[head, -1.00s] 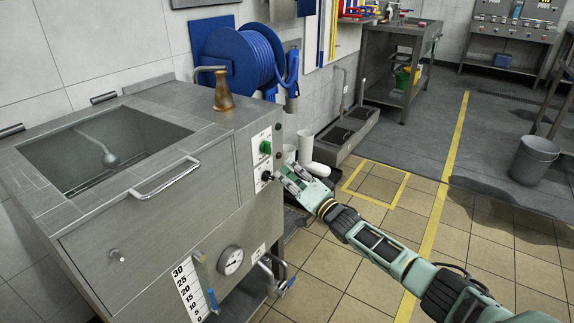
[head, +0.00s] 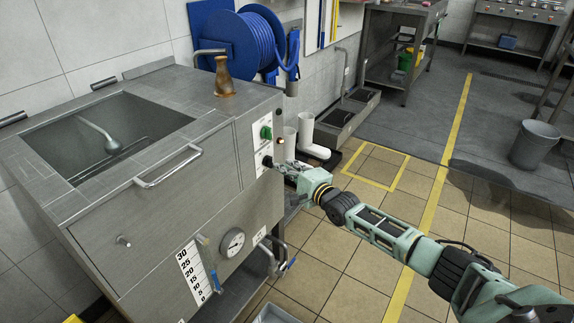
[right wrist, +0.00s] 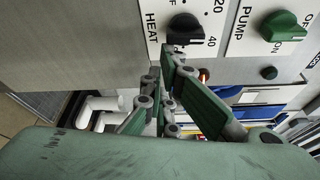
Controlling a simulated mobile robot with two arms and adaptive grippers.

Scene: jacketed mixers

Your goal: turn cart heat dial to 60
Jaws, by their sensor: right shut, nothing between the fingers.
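In the head view the dial (head: 268,161) is small on the cart's right face. My left gripper is out of view.
A green PUMP switch (right wrist: 278,26) sits beside the dial; it also shows above the dial in the head view (head: 266,133). White boots (head: 312,138) stand behind my gripper.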

